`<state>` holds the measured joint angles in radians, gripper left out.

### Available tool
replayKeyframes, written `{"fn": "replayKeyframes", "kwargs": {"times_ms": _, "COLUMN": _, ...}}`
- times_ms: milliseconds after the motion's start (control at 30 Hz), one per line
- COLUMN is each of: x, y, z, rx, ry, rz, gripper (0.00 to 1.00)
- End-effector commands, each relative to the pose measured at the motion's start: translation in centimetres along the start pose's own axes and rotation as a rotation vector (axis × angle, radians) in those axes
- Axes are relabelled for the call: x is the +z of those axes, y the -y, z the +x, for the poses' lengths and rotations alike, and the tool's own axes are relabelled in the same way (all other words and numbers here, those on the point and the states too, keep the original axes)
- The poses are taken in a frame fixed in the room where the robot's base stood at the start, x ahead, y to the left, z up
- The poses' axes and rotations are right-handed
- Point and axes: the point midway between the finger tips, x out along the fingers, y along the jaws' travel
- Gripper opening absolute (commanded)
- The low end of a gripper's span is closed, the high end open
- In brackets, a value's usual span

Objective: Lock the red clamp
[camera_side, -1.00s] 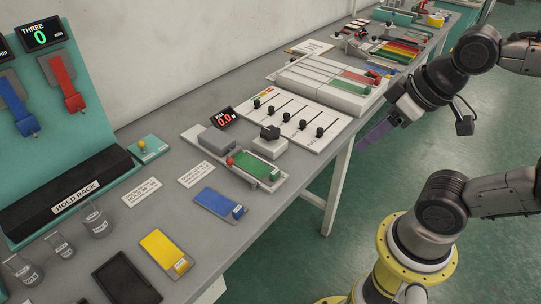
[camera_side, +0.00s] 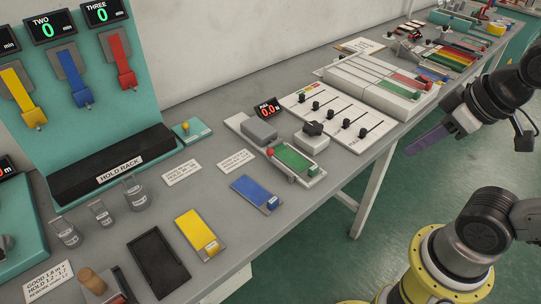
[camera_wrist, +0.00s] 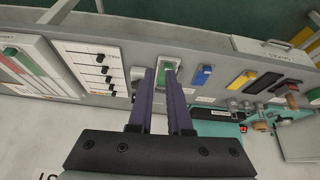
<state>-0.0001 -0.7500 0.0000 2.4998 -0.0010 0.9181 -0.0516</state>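A red clamp-like lever (camera_side: 120,62) hangs on the teal upright panel under the display marked THREE. Its lower end points down and away from the panel. I cannot tell from this distance whether it is locked. My gripper (camera_side: 412,150), with long purple fingers, is in the air beyond the bench's front edge, far to the right of the red lever. In the wrist view my gripper (camera_wrist: 160,73) has a clear gap between its fingers and holds nothing. I cannot make out the red lever in the wrist view.
A blue lever (camera_side: 75,80) and a yellow lever (camera_side: 19,90) hang left of the red one. The slider board (camera_side: 335,118) stands toward the right.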

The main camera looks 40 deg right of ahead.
Motion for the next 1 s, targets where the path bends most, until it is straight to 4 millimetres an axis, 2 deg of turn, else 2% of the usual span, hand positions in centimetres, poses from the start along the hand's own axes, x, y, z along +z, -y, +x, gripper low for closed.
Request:
{"fn": "replayKeyframes", "kwargs": {"times_ms": 33, "x": 0.0, "y": -0.1, "z": -0.4, "rx": 0.003, "ry": 0.01, "rz": -0.042, "gripper": 0.06}}
{"fn": "replayKeyframes", "kwargs": {"times_ms": 67, "x": -0.5, "y": -0.2, "z": -1.0, "rx": 0.007, "ry": 0.005, "rz": -0.076, "gripper": 0.01}}
{"fn": "replayKeyframes", "kwargs": {"times_ms": 167, "x": -2.8, "y": -0.6, "z": -3.1, "rx": 0.02, "ry": 0.006, "rz": -0.183, "gripper": 0.0}}
{"fn": "replayKeyframes", "kwargs": {"times_ms": 300, "x": -7.2, "y": -0.8, "z": -4.9, "rx": 0.023, "ry": 0.05, "rz": -0.344, "gripper": 0.0}}
{"fn": "replayKeyframes", "kwargs": {"times_ms": 467, "x": -12.2, "y": -0.6, "z": -5.6, "rx": 0.015, "ry": 0.11, "rz": -0.502, "gripper": 0.0}}
{"fn": "replayKeyframes", "kwargs": {"times_ms": 633, "x": -17.0, "y": 0.2, "z": -4.9, "rx": -0.001, "ry": 0.174, "rz": -0.646, "gripper": 0.0}}
{"fn": "replayKeyframes", "kwargs": {"times_ms": 767, "x": -20.3, "y": 1.2, "z": -3.6, "rx": -0.018, "ry": 0.224, "rz": -0.744, "gripper": 0.0}}
{"fn": "replayKeyframes", "kwargs": {"times_ms": 1000, "x": -25.6, "y": 3.8, "z": 0.5, "rx": -0.053, "ry": 0.316, "rz": -0.908, "gripper": 0.0}}
